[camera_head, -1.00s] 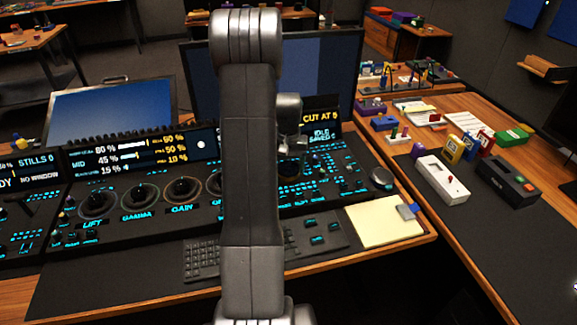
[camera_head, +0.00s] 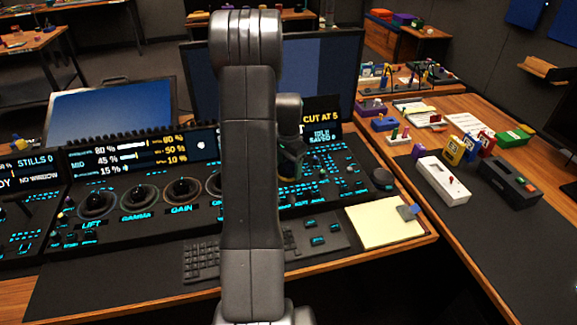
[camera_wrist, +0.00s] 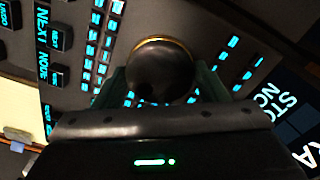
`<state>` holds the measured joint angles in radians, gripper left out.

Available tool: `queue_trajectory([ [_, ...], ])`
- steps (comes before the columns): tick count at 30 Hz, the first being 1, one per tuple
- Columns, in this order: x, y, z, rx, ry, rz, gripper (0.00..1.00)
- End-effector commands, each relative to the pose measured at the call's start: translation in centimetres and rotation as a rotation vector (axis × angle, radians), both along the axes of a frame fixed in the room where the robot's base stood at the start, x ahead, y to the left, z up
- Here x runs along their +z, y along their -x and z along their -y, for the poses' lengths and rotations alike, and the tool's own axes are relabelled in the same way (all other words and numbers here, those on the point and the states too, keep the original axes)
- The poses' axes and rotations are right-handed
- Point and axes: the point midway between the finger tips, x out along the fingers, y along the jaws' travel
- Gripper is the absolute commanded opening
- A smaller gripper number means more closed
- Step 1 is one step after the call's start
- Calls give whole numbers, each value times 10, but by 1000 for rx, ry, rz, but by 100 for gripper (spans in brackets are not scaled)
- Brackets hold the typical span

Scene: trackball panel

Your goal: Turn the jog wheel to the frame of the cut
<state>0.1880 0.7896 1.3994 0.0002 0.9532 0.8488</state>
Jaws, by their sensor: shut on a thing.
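The jog wheel (camera_wrist: 160,68), as I take it, is a round dark knob with a thin gold rim in the wrist view. The two greenish fingers of my gripper (camera_wrist: 161,88) are on either side of it, shut on it. In the head view my gripper (camera_head: 291,168) is low over the right part of the control panel (camera_head: 330,172), partly behind my own arm. The wheel cannot be made out there. A yellow readout (camera_head: 320,116) above the panel reads about "CUT AT 5", with small blurred text below.
Several dark trackball dials (camera_head: 97,203) line the panel at left. A dark round knob (camera_head: 381,179) stands at the panel's right end. A yellow notepad (camera_head: 384,223) lies in front. A white box (camera_head: 443,181) and a black box (camera_head: 514,182) stand on the right desk.

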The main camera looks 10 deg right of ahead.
Motion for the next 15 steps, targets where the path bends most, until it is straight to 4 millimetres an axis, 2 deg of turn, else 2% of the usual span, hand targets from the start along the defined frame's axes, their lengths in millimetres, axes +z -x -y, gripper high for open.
queue_trajectory([
  [15, 1, -1, 1, -42, 2, 4, 43],
])
